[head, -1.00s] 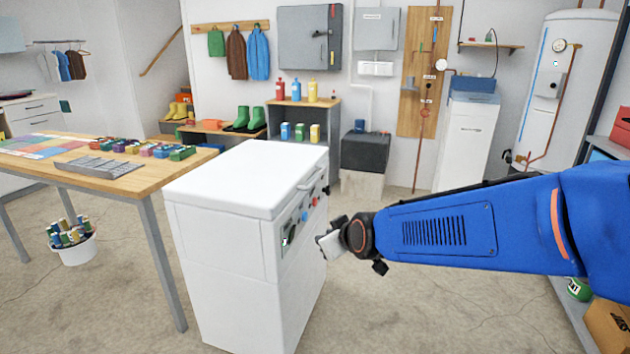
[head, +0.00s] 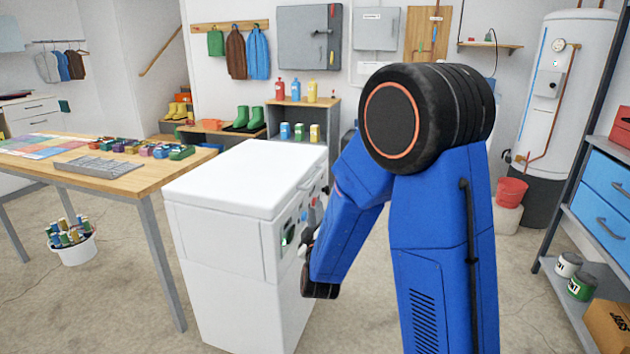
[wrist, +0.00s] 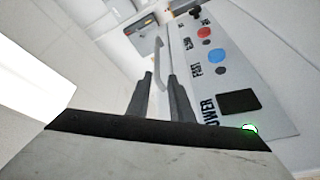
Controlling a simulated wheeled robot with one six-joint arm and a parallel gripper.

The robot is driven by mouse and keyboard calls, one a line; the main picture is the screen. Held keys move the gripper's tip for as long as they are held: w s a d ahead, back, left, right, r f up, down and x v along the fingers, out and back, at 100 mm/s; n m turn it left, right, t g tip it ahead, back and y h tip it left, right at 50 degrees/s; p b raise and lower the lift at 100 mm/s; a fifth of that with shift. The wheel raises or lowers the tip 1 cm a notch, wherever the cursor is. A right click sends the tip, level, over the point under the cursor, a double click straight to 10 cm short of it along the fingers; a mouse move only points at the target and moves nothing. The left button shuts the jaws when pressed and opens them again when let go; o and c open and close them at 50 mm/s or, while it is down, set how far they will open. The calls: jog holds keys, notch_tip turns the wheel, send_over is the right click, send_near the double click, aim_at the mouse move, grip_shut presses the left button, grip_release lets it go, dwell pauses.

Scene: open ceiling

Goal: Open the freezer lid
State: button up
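The white freezer (head: 235,255) stands in the middle of the head view with its lid (head: 245,178) shut. A pale bar handle (head: 309,180) runs along the lid's front edge; in the wrist view this handle (wrist: 157,62) lies in line with the gap between my fingers. My gripper (wrist: 160,80) shows two dark fingers, apart, with nothing held; I cannot tell how far the handle is from them. In the head view my blue arm hides most of the gripper. The freezer's control panel (wrist: 222,68) has a red button, blue button and green light.
A wooden workbench (head: 150,190) with a grey tray (head: 98,166) stands just left of the freezer. A shelf rack (head: 600,240) with blue drawers stands at the right. A low cabinet (head: 330,120) with bottles is behind. Bare floor shows in front.

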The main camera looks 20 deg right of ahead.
aim_at(315, 179)
jog(key=x, duration=1.7)
jog(key=shift+d+r, duration=0.1)
jog(key=shift+r, duration=0.15)
jog(key=shift+c, duration=0.7)
grip_shut()
